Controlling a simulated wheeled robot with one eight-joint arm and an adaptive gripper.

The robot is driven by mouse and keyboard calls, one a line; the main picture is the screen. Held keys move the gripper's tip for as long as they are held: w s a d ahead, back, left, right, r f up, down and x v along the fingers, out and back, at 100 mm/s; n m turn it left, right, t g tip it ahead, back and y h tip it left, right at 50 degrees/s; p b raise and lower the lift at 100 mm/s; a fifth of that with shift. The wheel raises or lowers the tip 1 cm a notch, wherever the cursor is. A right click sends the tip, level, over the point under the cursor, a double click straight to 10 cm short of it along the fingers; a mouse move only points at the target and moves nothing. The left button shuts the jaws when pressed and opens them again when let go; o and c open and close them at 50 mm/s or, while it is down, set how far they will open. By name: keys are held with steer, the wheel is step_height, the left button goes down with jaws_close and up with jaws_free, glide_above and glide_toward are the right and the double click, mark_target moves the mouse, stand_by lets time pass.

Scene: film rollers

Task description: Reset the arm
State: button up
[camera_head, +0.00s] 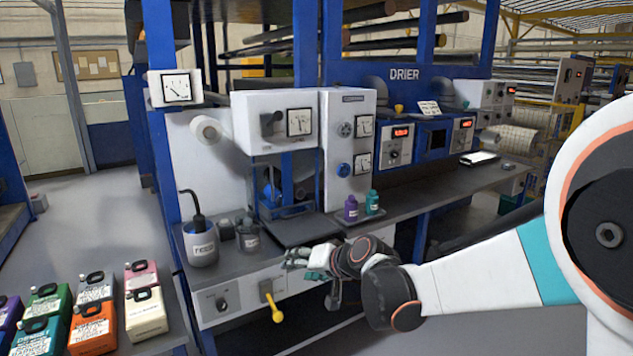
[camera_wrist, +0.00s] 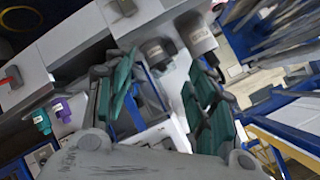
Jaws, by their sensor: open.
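My arm reaches in from the right in the head view. My gripper (camera_head: 303,262) is at the front edge of the grey workbench, just in front of the dark flat plate (camera_head: 303,232). In the wrist view my gripper (camera_wrist: 162,92) has its two teal-padded fingers spread well apart, with nothing held between them. The bench front and the containers show beyond the fingers. The exact gap between the gripper and the bench edge cannot be told.
A grey canister (camera_head: 201,246) and a smaller jar (camera_head: 248,238) stand left on the bench. A purple bottle (camera_head: 351,208) and a teal bottle (camera_head: 372,202) stand behind my gripper. A yellow handle (camera_head: 274,308) juts from the bench front. Coloured jugs (camera_head: 145,311) stand lower left.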

steer(key=s+d+r+h, duration=0.2)
steer(key=s+d, duration=0.4)
steer(key=s, duration=0.1)
steer(key=s+d+r+h, duration=0.1)
steer(key=s+d+r, duration=0.2)
steer(key=s+d, duration=0.35)
steer(key=s+d+f+h, duration=0.1)
steer(key=s+d+h, duration=0.1)
steer(key=s+d, duration=0.3)
steer(key=s+d+f+g+h, duration=0.1)
steer(key=s+d, duration=0.5)
steer(key=s, duration=0.7)
steer(key=shift+s+f+n+g+h, duration=0.3)
steer(key=shift+f+h, duration=0.35)
steer(key=shift+h, duration=0.25)
